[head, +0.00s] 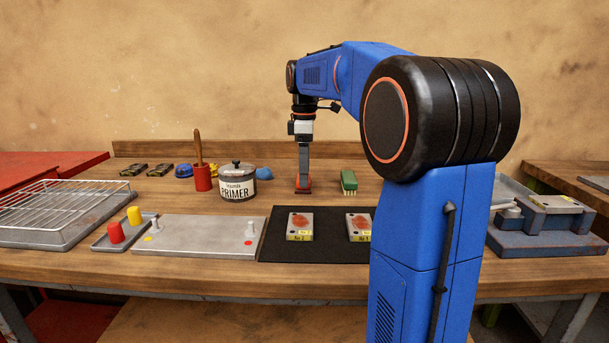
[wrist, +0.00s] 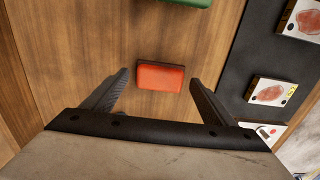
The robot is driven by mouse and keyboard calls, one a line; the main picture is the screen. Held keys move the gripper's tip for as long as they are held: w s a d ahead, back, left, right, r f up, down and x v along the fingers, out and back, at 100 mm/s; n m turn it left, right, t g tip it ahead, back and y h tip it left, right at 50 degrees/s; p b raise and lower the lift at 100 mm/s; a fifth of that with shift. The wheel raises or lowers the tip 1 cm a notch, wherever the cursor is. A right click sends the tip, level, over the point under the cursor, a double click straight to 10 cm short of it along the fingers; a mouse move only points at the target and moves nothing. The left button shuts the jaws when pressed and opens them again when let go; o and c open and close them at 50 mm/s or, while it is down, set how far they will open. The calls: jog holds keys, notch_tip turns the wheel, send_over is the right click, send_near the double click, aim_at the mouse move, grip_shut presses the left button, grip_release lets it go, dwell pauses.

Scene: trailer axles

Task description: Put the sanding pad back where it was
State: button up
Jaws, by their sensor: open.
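A red-orange block that looks like the sanding pad (wrist: 160,76) lies flat on the bare wooden bench. In the head view the pad (head: 303,187) shows just below my gripper (head: 303,175), behind the black mat. In the wrist view my gripper (wrist: 158,88) is open, with one finger to the left and one to the right of the pad. Gaps show between both fingers and the pad, and nothing is held. I cannot tell how far the fingertips are above the bench.
A green brush (head: 348,182) lies close to the right of the pad. A primer can (head: 237,184) and a red cup (head: 202,178) stand to the left. Plates with reddish patches (head: 300,226) lie on the black mat (head: 282,252) in front. A blue vise (head: 545,225) stands far right.

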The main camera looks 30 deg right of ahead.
notch_tip(320, 180, up, 11)
jog(key=shift+f, duration=0.2)
jog(key=shift+s, duration=0.1)
dwell(0.5)
